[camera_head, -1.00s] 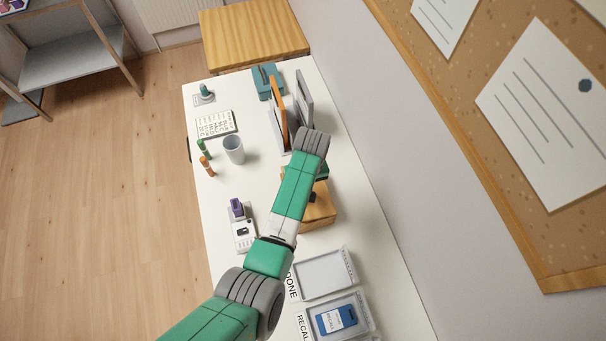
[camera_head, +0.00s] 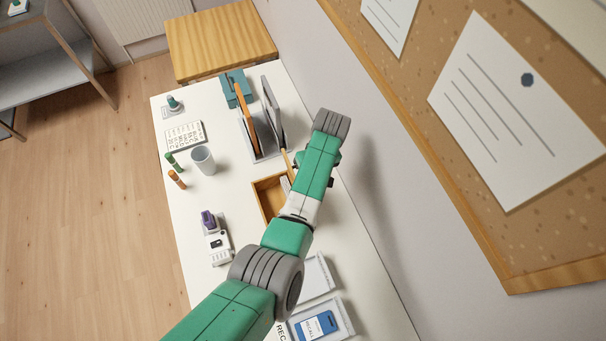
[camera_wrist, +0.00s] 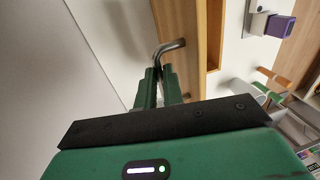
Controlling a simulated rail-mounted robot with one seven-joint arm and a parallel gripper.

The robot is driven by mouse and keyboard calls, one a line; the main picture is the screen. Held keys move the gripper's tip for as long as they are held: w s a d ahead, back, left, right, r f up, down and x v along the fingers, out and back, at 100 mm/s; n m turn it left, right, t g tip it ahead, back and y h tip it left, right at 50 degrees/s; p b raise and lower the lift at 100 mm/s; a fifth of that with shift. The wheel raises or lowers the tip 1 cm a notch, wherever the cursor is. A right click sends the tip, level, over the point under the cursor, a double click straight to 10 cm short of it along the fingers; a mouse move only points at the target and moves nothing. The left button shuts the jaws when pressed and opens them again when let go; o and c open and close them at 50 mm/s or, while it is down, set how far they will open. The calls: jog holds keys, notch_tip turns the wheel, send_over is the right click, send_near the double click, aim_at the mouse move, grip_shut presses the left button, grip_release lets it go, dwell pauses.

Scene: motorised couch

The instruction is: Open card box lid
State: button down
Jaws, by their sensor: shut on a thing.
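The wooden card box (camera_head: 261,198) stands on the white desk, partly hidden behind my arm in the head view. Its inside shows, with the lid (camera_head: 286,163) raised and only a thin edge of it visible. In the wrist view the wooden lid (camera_wrist: 188,25) is close in front, seen nearly face on, and the box (camera_wrist: 215,45) shows just right of it. My gripper (camera_wrist: 160,73) is shut on the bent metal handle (camera_wrist: 172,46) of the lid. The fingertips are hidden by my arm in the head view.
A file holder (camera_head: 262,145) stands just behind the box. A grey cup (camera_head: 203,160), markers and a purple-topped stamp (camera_head: 209,220) are to the left. A tray with a blue card (camera_head: 316,325) lies in front. The wall with the corkboard is close on the right.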

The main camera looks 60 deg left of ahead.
jog(key=shift+w+d+f+b, duration=0.15)
jog(key=shift+w+f+b, duration=0.7)
jog(key=shift+b, duration=0.4)
jog(key=shift+w+d+f+b, duration=0.1)
jog(key=shift+w+f+b, duration=0.75)
jog(key=shift+b, duration=0.4)
jog(key=shift+w, duration=0.15)
jog(key=c, duration=1.8)
grip_release()
jog(key=shift+w+r, duration=0.1)
jog(key=shift+o, duration=1.4)
jog(key=shift+w+d+r, duration=0.15)
jog(key=shift+w, duration=0.35)
jog(key=shift+s, duration=0.1)
jog(key=shift+r, duration=0.15)
